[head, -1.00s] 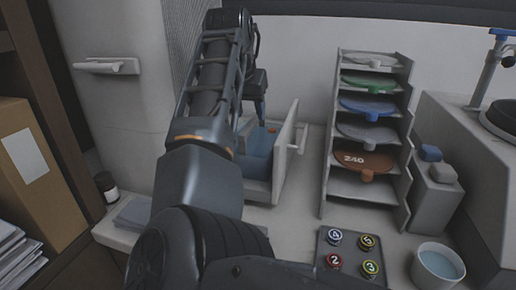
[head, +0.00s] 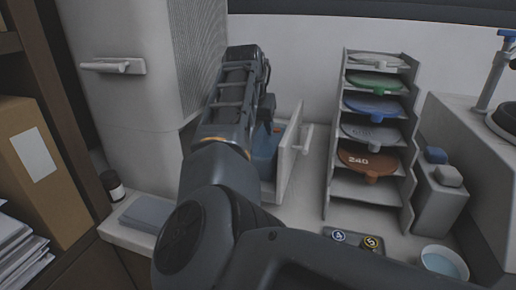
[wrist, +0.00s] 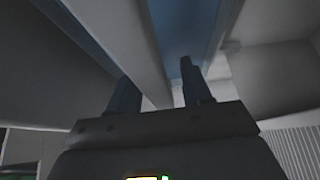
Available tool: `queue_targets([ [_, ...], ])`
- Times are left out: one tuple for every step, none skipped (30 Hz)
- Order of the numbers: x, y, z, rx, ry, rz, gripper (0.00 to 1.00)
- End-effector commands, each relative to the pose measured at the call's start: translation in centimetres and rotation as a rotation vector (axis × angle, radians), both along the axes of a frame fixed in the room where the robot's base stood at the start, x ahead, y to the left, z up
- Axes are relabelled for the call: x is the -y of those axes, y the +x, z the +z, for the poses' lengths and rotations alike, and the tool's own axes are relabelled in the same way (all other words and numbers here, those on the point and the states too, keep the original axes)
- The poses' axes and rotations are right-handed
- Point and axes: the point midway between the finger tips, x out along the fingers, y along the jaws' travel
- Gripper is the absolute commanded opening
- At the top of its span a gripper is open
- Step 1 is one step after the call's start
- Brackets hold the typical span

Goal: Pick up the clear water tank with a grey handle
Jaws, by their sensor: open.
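The water tank (head: 266,150) shows in the head view as a bluish see-through box behind a pale front panel (head: 290,155) with a light grey handle (head: 307,138). It stands out from the tall pale machine, and my arm hides its left part. My gripper (head: 270,122) is above the tank's back part, mostly hidden by my arm. In the wrist view my gripper (wrist: 155,88) is open, its two fingers apart. A pale bar (wrist: 130,50) and a blue surface (wrist: 182,25) lie close by the fingers. I cannot tell whether they touch.
A rack of coloured discs (head: 372,135) stands right of the tank. A grey pad (head: 150,212) and a dark jar (head: 113,186) are at left.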

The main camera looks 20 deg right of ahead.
Motion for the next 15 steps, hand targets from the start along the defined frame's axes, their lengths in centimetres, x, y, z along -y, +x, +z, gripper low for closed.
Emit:
queue_targets([
  [-0.01,0.00,0.02,0.000,0.000,0.000,0.49],
  [-0.01,0.00,0.02,0.000,0.000,0.000,0.49],
  [0.00,0.00,0.01,0.000,0.000,0.000,0.49],
  [-0.01,-0.01,0.00,0.000,0.000,0.000,0.49],
  [0.00,-0.02,-0.02,0.000,0.000,0.001,0.49],
  [0.00,-0.01,-0.05,-0.001,-0.001,0.000,0.49],
  [0.01,-0.01,-0.07,-0.001,-0.001,0.000,0.49],
  [0.01,-0.01,-0.09,0.000,-0.002,0.000,0.49],
  [0.02,-0.01,-0.13,0.000,-0.002,0.000,0.49],
  [0.02,-0.01,-0.16,0.000,-0.002,0.000,0.49],
  [0.01,-0.01,-0.20,0.000,-0.002,0.000,0.49],
  [0.00,-0.01,-0.25,0.000,-0.002,0.001,0.49],
  [0.00,-0.01,-0.29,-0.001,-0.002,0.001,0.49],
  [-0.01,-0.01,-0.34,-0.001,-0.002,0.001,0.49],
  [-0.01,-0.01,-0.40,-0.001,-0.001,0.002,0.49],
])
